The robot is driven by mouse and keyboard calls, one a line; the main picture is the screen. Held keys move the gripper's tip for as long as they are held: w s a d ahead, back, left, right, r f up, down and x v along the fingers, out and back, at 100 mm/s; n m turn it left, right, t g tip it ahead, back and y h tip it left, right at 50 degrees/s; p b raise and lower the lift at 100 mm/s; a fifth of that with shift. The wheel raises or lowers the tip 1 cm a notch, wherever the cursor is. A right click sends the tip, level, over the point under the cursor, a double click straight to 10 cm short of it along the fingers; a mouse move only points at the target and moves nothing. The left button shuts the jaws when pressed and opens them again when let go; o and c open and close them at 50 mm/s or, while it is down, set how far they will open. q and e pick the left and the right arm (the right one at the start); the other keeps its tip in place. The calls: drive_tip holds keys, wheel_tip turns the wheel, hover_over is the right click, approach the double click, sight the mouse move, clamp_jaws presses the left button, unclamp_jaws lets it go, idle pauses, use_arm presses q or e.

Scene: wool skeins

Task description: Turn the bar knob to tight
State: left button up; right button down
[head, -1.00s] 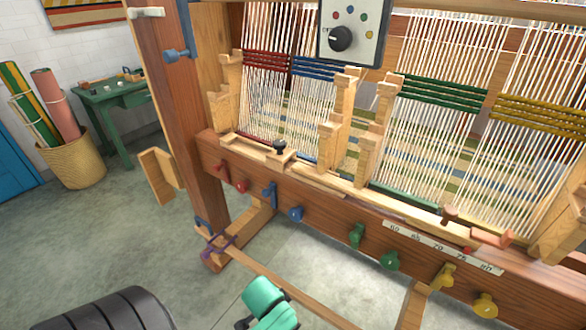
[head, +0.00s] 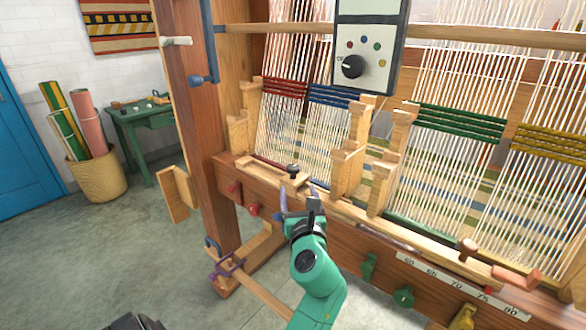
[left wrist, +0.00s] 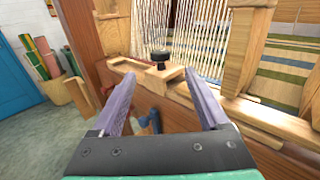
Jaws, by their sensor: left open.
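A small black knob (head: 292,169) stands on a pale wooden block on the loom's front beam, left of centre. It also shows in the left wrist view (left wrist: 159,57), straight ahead between and beyond the fingertips. I see no "tight" mark beside it. My left gripper (head: 298,194) is open and empty, its purple fingers apart just in front of the beam, below and close to this knob, not touching it as far as I can see. In the left wrist view the open fingers (left wrist: 157,78) frame the block. A larger black dial (head: 353,66) sits on the grey panel above.
Red pegs and knobs (head: 253,209), green ones (head: 403,296) and yellow ones line the beam's front face; my arm covers the blue ones in the head view. A numbered scale (head: 462,286) is at right. Upright wooden posts (head: 349,155) and warp threads stand behind the beam.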

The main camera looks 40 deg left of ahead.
sight(293, 171)
use_arm(q)
drive_tip(key=x, duration=1.3)
drive_tip(key=shift+f, duration=0.1)
